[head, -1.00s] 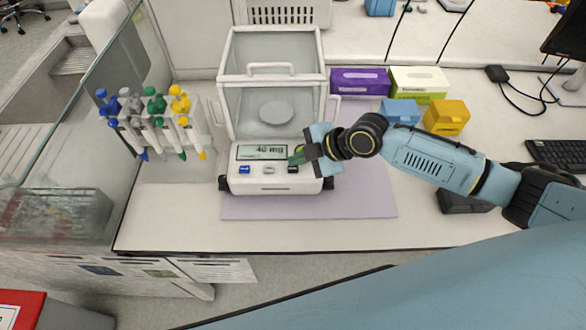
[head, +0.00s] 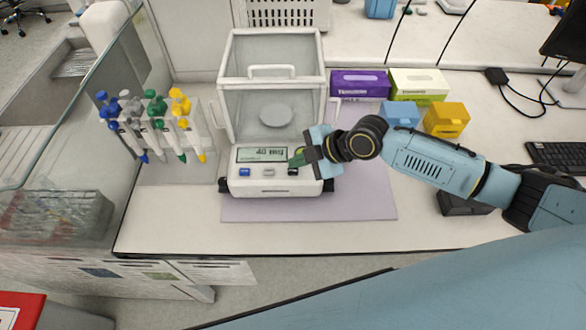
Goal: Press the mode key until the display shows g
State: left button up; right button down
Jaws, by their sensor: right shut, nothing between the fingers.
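A white balance (head: 274,188) with a glass draft shield (head: 271,60) and a round pan (head: 275,116) stands on the bench. Its display (head: 262,154) appears to read 40 mg. Below it are a blue key (head: 244,171), a grey key (head: 269,171) and a dark key (head: 293,171). I cannot read which is the mode key. My right gripper (head: 299,158) is shut and empty, its green-tipped fingers just above the dark key at the display's right end. I cannot tell whether they touch it. My left gripper is not in view.
A rack of pipettes (head: 150,125) stands left of the balance. A purple box (head: 359,83), a green and white box (head: 419,85), a blue box (head: 400,112) and a yellow box (head: 446,119) are at the right. The mat (head: 365,190) in front is clear.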

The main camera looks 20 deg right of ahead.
aim_at(298, 171)
jog(key=shift+f, duration=0.1)
dwell(0.7)
jog(key=shift+f+b, duration=0.35)
jog(key=shift+b, duration=0.05)
jog(key=shift+f+b, duration=0.4)
dwell(0.6)
jog(key=shift+r, duration=0.1)
jog(key=shift+r+p, duration=0.7)
jog(key=shift+r, duration=0.05)
notch_tip(298, 171, up, 5)
jog(key=p, duration=0.4)
dwell(0.4)
